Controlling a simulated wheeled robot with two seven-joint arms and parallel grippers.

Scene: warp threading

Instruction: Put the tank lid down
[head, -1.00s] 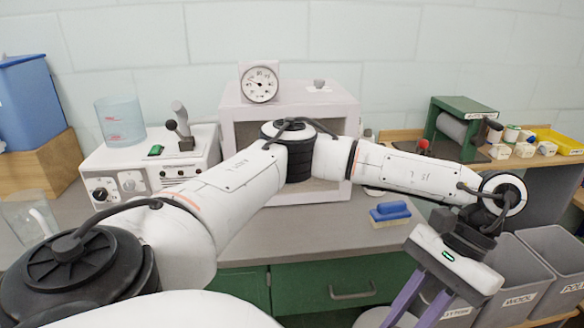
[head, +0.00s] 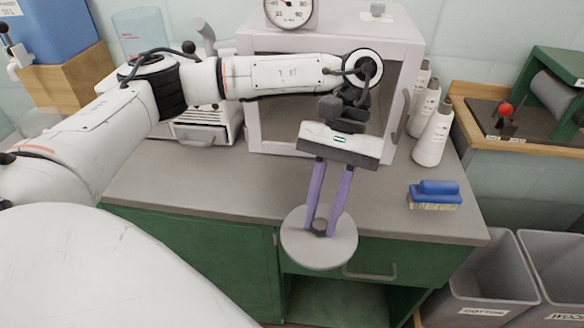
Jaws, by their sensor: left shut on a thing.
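The tank lid (head: 300,252) is a round light-grey disc with a small dark knob at its centre. My left gripper (head: 320,228) has two purple fingers pointing down, shut on that knob. The lid hangs in front of the counter's front edge and overlaps the green drawer front in the head view. Its height relative to the counter top is hard to tell. My right gripper is not in the picture.
The grey counter (head: 220,190) has free room left of the lid. A blue-handled brush (head: 435,195) and white bottles (head: 434,135) stand to the right. A pale cabinet (head: 265,125) is behind my arm. Grey bins (head: 490,285) stand lower right.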

